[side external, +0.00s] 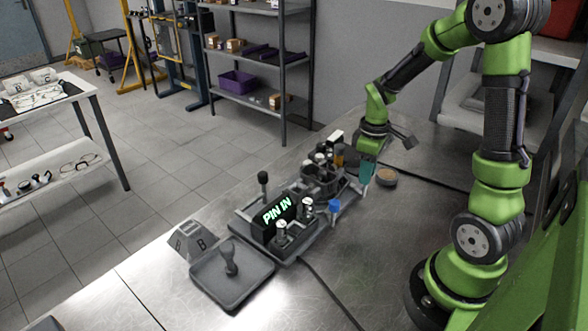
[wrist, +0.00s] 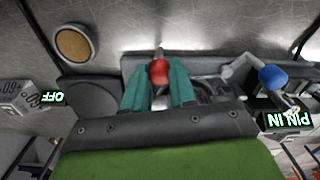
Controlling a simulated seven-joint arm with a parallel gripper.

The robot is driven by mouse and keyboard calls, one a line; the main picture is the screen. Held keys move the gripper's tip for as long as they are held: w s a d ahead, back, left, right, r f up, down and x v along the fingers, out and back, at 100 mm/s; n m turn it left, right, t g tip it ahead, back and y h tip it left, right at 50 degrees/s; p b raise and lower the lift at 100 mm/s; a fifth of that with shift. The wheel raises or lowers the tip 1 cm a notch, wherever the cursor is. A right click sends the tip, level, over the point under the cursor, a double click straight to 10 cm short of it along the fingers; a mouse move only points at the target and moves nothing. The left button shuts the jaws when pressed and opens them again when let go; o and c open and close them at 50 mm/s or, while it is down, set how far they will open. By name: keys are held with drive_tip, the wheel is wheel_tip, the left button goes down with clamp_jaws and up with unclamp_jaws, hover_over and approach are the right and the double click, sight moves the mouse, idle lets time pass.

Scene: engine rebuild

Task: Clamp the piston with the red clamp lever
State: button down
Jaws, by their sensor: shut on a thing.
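The red clamp lever (wrist: 159,72) shows in the wrist view as a red knob at the near side of the grey fixture. My gripper (wrist: 161,82) has its two teal fingers shut on either side of this knob. In the side external view a teal finger (side external: 367,171) stands at the right end of the fixture (side external: 250,232), and the red lever is hidden there. Round grey metal parts (side external: 320,178) sit in the fixture beside my gripper. The piston cannot be told apart clearly, and whether it is clamped does not show.
A blue knob (side external: 334,206) and a lit "PIN IN" display (side external: 280,210) are on the fixture. A black-knobbed lever (side external: 263,178) stands behind. A grey tray (side external: 208,287) holds a small part at the front. A round brown-topped dish (side external: 386,178) sits to the right.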

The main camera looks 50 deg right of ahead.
drive_tip(key=shift+w+a+m, duration=0.2)
drive_tip(key=shift+a+m, duration=0.2)
drive_tip(key=shift+m, duration=0.75)
drive_tip(key=shift+w+a+m, duration=0.2)
drive_tip(key=shift+a+m, duration=0.15)
drive_tip(key=shift+m, duration=0.8)
drive_tip(key=c, duration=0.9)
unclamp_jaws()
wheel_tip(320, 180, up, 17)
